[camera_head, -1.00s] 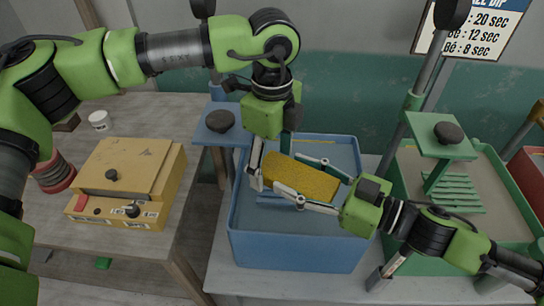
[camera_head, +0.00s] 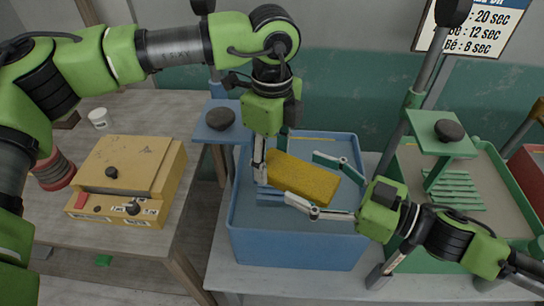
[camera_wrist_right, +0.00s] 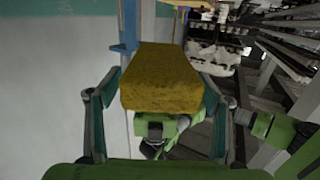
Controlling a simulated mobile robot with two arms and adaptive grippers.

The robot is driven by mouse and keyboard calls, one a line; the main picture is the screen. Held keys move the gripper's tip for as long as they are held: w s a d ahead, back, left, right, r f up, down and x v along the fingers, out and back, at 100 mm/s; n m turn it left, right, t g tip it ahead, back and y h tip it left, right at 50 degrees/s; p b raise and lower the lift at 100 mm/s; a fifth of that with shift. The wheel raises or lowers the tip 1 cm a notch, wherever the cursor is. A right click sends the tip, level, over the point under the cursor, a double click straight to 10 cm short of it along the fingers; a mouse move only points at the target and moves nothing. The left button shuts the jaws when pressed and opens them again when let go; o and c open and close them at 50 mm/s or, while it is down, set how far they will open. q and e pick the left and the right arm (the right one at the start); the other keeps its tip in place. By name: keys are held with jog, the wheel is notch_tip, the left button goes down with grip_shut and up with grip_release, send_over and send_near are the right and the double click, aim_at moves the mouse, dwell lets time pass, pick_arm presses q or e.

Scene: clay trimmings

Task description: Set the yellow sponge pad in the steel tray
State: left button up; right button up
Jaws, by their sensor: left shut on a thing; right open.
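The yellow sponge pad (camera_head: 304,180) is held tilted over the blue bin in the head view. My left gripper (camera_head: 266,168) comes down from above and is shut on the pad's left end. My right gripper (camera_head: 318,180) is open, its fingers spread on either side of the pad's right end, apart from it. In the right wrist view the pad (camera_wrist_right: 162,80) stands between the open fingers (camera_wrist_right: 158,110). I cannot make out a steel tray in these views.
The blue bin (camera_head: 296,250) stands on a bench below the grippers. A green bin (camera_head: 410,262) with a slatted green rack (camera_head: 455,192) is to its right. A yellow box with knobs (camera_head: 128,180), a white cup (camera_head: 99,119) and a reddish coil (camera_head: 54,172) are on the left table.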

aim_at(335, 191)
jog(key=shift+v, duration=4.65)
